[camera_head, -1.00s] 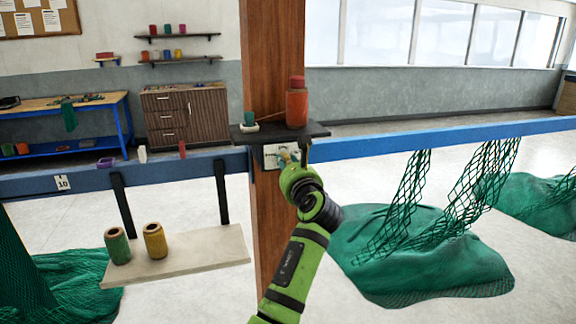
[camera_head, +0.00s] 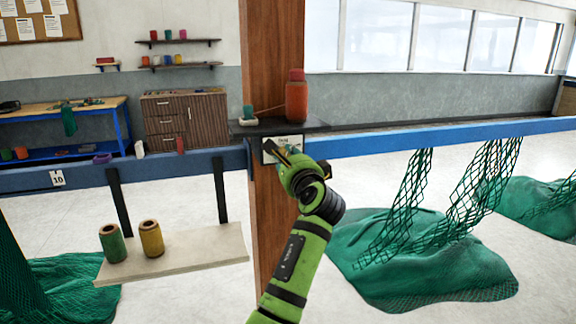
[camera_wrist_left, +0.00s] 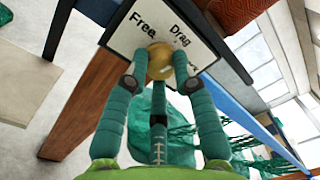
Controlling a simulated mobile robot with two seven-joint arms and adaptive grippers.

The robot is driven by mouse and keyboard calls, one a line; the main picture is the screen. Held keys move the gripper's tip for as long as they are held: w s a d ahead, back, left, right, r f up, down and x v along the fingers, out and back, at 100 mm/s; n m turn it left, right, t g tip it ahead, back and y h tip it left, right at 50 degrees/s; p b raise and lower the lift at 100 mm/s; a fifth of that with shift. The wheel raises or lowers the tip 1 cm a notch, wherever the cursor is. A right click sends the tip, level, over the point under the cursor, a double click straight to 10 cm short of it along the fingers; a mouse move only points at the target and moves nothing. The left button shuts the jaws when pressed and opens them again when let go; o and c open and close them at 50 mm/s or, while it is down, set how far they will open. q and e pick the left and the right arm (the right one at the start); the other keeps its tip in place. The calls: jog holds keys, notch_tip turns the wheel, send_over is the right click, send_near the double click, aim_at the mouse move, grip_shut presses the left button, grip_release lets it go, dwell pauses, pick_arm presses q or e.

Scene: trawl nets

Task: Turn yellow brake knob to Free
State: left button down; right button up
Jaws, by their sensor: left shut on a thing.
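The yellow brake knob (camera_wrist_left: 160,58) sits on a white plate (camera_wrist_left: 124,42) marked "Free" and "Drag"; a third label is mostly hidden. In the head view the plate (camera_head: 268,157) is on the wooden post below a dark shelf, partly covered by my gripper. My left gripper (camera_wrist_left: 159,78) is shut on the knob, one teal finger on each side. It also shows in the head view (camera_head: 278,152), at the plate. I cannot tell which label the knob points to. My right gripper is not in view.
A blue rail (camera_head: 400,139) runs past the post (camera_head: 273,210). Green nets (camera_head: 425,255) hang at right. A hanging board (camera_head: 205,257) holds two spools.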

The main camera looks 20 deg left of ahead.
pick_arm(q)
jog(key=n+b, duration=0.2)
jog(key=n, duration=0.1)
jog(key=shift+n, duration=0.4)
jog(key=n+b, duration=0.2)
jog(key=n, duration=0.1)
jog(key=shift+n+b, duration=0.35)
jog(key=shift+n, duration=0.05)
jog(key=n+b, duration=0.2)
jog(key=n, duration=0.2)
jog(key=shift+f+y, duration=0.1)
jog(key=shift+y, duration=0.2)
jog(key=shift+n+b, duration=0.65)
jog(key=shift+n, duration=0.75)
jog(key=c, duration=1)
grip_release()
jog(key=shift+a, duration=0.1)
